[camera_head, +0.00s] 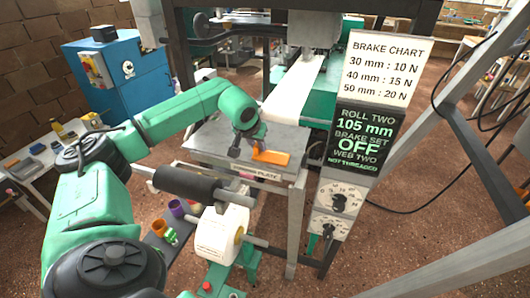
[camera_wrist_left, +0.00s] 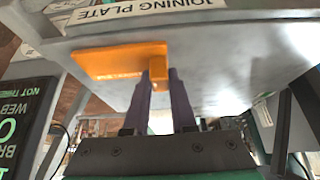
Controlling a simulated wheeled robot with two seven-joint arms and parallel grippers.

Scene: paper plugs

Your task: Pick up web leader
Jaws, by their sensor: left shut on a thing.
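A flat orange piece (camera_head: 271,157) with a small raised tab lies on the grey joining plate (camera_head: 205,140), near its right front edge. In the left wrist view the orange piece (camera_wrist_left: 115,62) carries small print that I cannot read. My left gripper (camera_head: 249,147) is at its left end. In the left wrist view the two dark fingers of the gripper (camera_wrist_left: 160,76) are shut on the tab. A white paper strip (camera_head: 296,88) runs down from the machine to the back of the plate. My right gripper is not in view.
A white paper roll (camera_head: 212,236) and a dark roller (camera_head: 187,184) are below and in front of the plate. Sign boards (camera_head: 366,138) and dials stand close on the right. A blue cabinet (camera_head: 125,80) and a white side table (camera_head: 45,158) are on the left.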

